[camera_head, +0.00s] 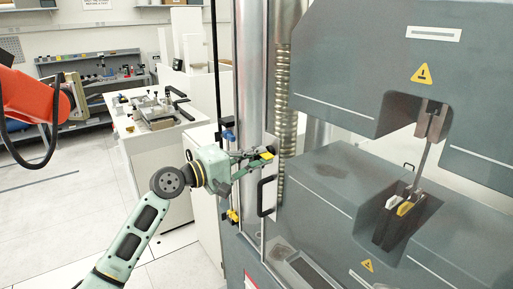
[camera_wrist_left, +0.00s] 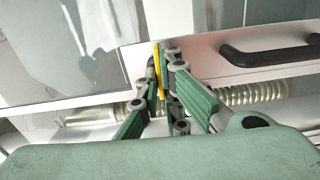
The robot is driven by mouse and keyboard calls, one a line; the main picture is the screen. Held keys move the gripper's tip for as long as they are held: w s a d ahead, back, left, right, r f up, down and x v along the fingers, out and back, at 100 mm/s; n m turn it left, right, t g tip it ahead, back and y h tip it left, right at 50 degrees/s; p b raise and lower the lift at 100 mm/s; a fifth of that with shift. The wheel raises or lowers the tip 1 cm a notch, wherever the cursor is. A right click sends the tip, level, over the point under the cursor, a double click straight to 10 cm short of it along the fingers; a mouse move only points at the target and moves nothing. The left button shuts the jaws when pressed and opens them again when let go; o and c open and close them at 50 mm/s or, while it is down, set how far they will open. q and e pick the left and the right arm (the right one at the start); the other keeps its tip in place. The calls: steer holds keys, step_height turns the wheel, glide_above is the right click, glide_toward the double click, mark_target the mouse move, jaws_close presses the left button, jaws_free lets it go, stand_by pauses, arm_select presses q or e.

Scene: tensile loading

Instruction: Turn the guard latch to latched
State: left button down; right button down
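The guard latch shows as a small yellow tab (camera_head: 267,155) on the pale guard frame of the testing machine, above the black door handle (camera_head: 265,196). My left gripper (camera_head: 258,157) reaches it from the left, with its fingertips at the tab. In the left wrist view the latch is a thin yellow strip (camera_wrist_left: 158,68) between the two close-set fingers (camera_wrist_left: 160,72), which look shut on it. The fingers hide part of the latch, so its exact angle is hard to tell. My right gripper is not in view.
The grey testing machine (camera_head: 335,190) fills the right side, with a specimen (camera_head: 424,160) between its grips. The black handle also shows in the left wrist view (camera_wrist_left: 270,55). A white bench (camera_head: 150,140) with a fixture stands behind my left arm. An orange arm (camera_head: 25,97) enters at far left.

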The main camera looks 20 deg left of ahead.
arm_select(q)
steer(key=shift+n, duration=0.4)
steer(key=c, duration=2)
jaws_free()
steer(key=v, duration=1.2)
